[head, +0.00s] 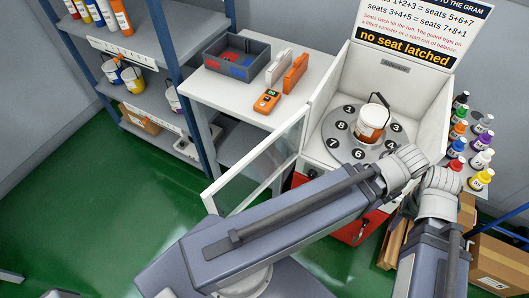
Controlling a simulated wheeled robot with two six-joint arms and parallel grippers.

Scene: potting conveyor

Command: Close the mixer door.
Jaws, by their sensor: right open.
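The mixer (398,105) is a white open-fronted box with a red base at centre right. Its door (255,151), a clear pane in a white frame, stands open and swung out to the left front. A small pail (371,124) with a dark handle and reddish-brown contents stands on the round grey plate of numbered seats (334,143) inside. My left gripper is not in view.
A white table (219,98) left of the mixer holds a grey bin (237,54) and an orange handheld device (266,101). Several paint bottles (456,146) stand at the right, with cardboard boxes (497,262) below. Shelves (138,103) stand at left. Green floor (90,200) is clear at lower left.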

